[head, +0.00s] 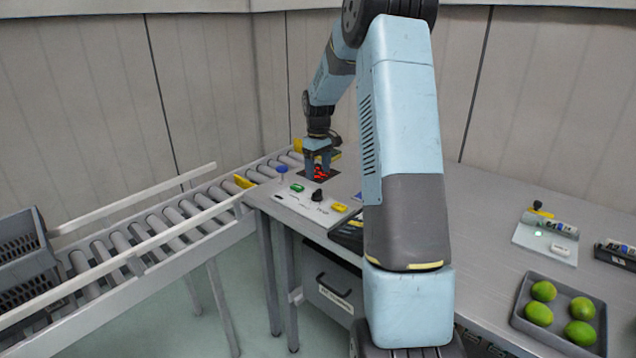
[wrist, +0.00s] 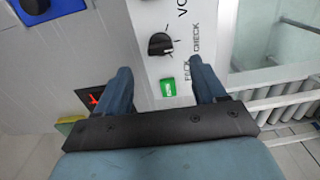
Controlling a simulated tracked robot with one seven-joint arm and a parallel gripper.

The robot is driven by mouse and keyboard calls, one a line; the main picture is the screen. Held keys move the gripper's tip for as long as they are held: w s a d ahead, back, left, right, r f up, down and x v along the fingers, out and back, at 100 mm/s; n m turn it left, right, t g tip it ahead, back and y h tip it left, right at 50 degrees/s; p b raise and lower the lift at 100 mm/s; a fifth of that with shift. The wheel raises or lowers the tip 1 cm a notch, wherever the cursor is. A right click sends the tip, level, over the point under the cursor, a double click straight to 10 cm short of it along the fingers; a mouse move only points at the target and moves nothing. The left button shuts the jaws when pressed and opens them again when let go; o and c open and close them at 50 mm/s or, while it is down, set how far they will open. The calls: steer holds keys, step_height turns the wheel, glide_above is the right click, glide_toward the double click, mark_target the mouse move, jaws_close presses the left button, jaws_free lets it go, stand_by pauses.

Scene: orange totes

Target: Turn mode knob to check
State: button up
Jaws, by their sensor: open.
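The black knob (wrist: 160,44) sits on the light control panel (wrist: 148,12) in the wrist view, with short tick marks around it. Printed words PACK and CHECK (wrist: 192,52) are to its lower right. I cannot tell clearly which mark the knob points to. The knob also shows in the head view (head: 317,195). My gripper (wrist: 160,65) is open, its blue fingers spread to either side of the panel strip, with nothing between them held. In the head view my gripper (head: 318,165) is over the panel's far side, behind the knob.
A green button (wrist: 167,87) sits close to the knob, and a yellow button (head: 340,207) on its other side. A red-lit dark display (wrist: 95,98) is beside the panel. The roller conveyor (head: 150,225) runs left. A tray of green fruits (head: 516,318) stands far right.

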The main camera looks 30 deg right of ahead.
step_height(320, 180, up, 6)
stand_by(0.4)
stand_by(0.3)
steer(key=s+a+r+m+t+h, duration=0.1)
steer(key=s+a+r, duration=0.55)
steer(key=s, duration=0.25)
steer(key=s+a+r+m+t, duration=0.1)
steer(key=s+a+r+t, duration=0.1)
steer(key=s+a+r, duration=0.45)
steer(key=s+a+m+t, duration=0.1)
steer(key=s+a, duration=0.1)
steer(key=s, duration=0.9)
steer(key=s+a+m+t+y, duration=0.1)
steer(key=s+a, duration=0.1)
steer(key=s, duration=1)
steer(key=shift+s+a+f+t, duration=0.2)
steer(key=shift+a+f+t, duration=0.1)
steer(key=shift+f, duration=0.1)
